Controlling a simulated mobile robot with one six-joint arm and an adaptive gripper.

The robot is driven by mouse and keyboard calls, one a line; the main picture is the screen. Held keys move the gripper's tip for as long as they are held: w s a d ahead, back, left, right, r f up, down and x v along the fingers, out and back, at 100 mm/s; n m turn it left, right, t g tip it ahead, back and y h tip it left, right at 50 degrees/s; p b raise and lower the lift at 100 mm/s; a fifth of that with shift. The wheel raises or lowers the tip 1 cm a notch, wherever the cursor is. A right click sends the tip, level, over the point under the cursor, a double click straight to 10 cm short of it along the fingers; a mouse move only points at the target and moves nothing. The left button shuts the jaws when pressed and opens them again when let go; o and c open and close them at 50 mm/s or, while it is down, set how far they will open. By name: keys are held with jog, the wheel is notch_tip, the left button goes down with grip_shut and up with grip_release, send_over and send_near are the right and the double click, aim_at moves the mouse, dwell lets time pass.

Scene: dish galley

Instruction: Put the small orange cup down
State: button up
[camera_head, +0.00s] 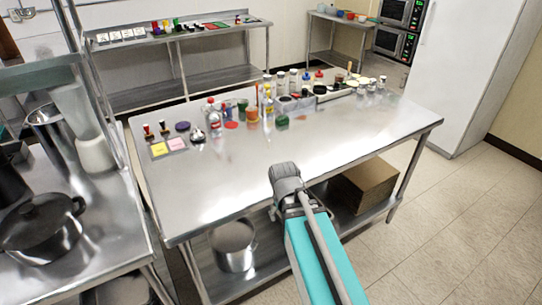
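A small orange cup-like thing (252,114) stands among bottles and jars on the steel table (330,155). I cannot tell whether it is the small orange cup of the task. Another small orange vessel (350,15) stands on the far back table. My arm reaches from the bottom of the picture over the table's front edge, ending in a grey joint. My gripper does not show, so I cannot see whether it holds anything.
Bottles, jars and a red disc (231,125) crowd the table's back half. Yellow (159,149) and pink (177,144) squares lie at its left. The table's front and right parts are bare. A black pot (40,225) stands on the left counter. A cardboard box (365,187) sits below.

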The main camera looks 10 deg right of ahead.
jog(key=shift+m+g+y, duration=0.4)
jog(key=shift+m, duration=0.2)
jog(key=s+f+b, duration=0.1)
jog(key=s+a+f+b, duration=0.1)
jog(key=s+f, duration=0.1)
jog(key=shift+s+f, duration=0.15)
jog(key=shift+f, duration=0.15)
